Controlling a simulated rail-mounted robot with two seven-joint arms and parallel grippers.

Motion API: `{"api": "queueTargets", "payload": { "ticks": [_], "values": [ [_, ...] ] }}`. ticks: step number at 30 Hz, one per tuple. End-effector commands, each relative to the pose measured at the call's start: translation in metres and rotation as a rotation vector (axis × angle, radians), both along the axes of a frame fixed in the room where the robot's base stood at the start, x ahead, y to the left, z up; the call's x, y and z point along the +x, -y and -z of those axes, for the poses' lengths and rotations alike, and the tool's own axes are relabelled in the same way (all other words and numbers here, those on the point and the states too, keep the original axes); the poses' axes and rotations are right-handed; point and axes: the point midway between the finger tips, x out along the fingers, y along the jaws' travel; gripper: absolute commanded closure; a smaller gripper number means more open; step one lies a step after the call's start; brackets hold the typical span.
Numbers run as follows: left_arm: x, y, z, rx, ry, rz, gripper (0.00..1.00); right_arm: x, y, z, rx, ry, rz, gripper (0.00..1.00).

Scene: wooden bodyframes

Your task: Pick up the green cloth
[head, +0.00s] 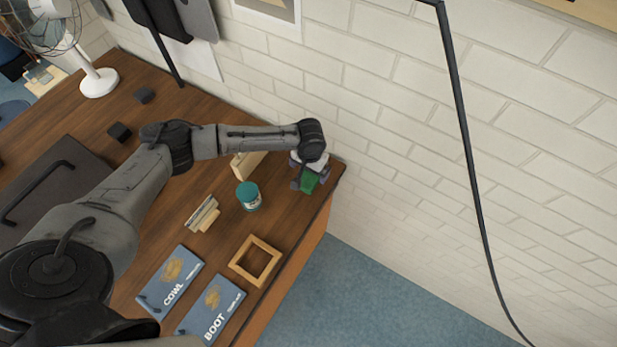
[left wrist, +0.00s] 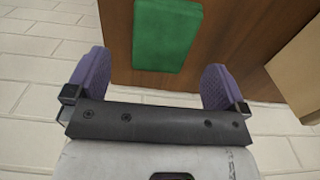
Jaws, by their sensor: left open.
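The green cloth (head: 310,183) lies flat near the far right corner of the wooden table. It also shows in the left wrist view (left wrist: 167,35) as a green rectangle on the brown wood. My left gripper (head: 308,176) is over the cloth, partly covering it in the head view. Its purple finger pads are spread wide and empty in the left wrist view (left wrist: 155,66), with the cloth ahead between them. I cannot tell the exact gap to the cloth. My right gripper is not in view.
A teal-lidded jar (head: 249,197) and a pale wooden block (head: 246,166) stand left of the cloth. A square wooden frame (head: 255,242) and blue COWL (head: 165,292) and BOOT (head: 207,316) boards lie nearer. The brick wall (head: 400,150) rises close behind the table edge.

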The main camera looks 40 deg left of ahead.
Motion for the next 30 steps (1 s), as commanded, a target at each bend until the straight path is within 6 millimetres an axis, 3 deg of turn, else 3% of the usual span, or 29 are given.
{"api": "queueTargets", "payload": {
  "ticks": [12,22,30],
  "values": [
    [0.0,-0.003,0.046,-0.001,-0.001,0.0,0.0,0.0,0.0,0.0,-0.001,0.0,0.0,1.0],
    [0.0,-0.004,0.052,0.0,0.0,0.001,0.0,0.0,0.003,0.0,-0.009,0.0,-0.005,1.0],
    [0.0,-0.004,0.051,0.0,0.0,0.0,0.24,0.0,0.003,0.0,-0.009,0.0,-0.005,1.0]
  ]
}}
